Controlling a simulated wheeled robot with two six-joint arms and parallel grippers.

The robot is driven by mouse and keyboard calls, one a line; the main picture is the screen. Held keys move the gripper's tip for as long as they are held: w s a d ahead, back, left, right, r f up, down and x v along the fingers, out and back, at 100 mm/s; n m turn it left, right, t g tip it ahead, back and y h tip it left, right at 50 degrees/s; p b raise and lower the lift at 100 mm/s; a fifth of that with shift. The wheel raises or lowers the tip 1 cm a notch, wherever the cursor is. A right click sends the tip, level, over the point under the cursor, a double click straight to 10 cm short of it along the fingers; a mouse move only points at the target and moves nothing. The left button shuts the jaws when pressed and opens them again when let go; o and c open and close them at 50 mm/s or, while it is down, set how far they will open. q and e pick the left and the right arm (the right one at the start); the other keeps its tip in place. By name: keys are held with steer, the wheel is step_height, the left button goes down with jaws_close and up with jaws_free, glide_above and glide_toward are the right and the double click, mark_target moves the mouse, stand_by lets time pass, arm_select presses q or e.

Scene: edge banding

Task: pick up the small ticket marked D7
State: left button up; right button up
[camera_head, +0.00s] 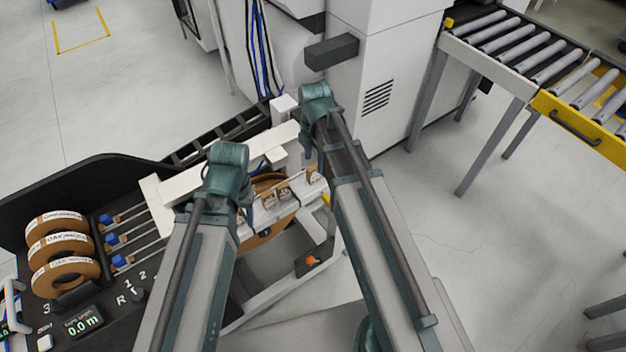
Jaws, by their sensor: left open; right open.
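Several small pale tickets with brown and dark markings stand on a white rail in the middle of the view. One ticket (268,201) is at the left, another ticket (284,194) is beside it, and a third ticket (313,176) is at the right. The print is too small to tell which is D7. My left gripper (246,213) is open, mostly hidden behind its own arm, just left of the tickets. My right gripper (306,152) is open, largely hidden by its arm, above the right ticket. I see no ticket held.
Several labelled banding rolls (62,247) lie on the black panel at left, near a display (83,322). A white machine cabinet (385,60) stands behind. A roller conveyor (520,45) is at upper right; the floor before it is clear.

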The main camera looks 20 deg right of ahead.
mark_target(313, 168)
steer(key=f+b, duration=0.5)
steer(key=shift+w+a+f, duration=0.15)
steer(key=shift+w, duration=0.1)
jaws_close()
stand_by(0.4)
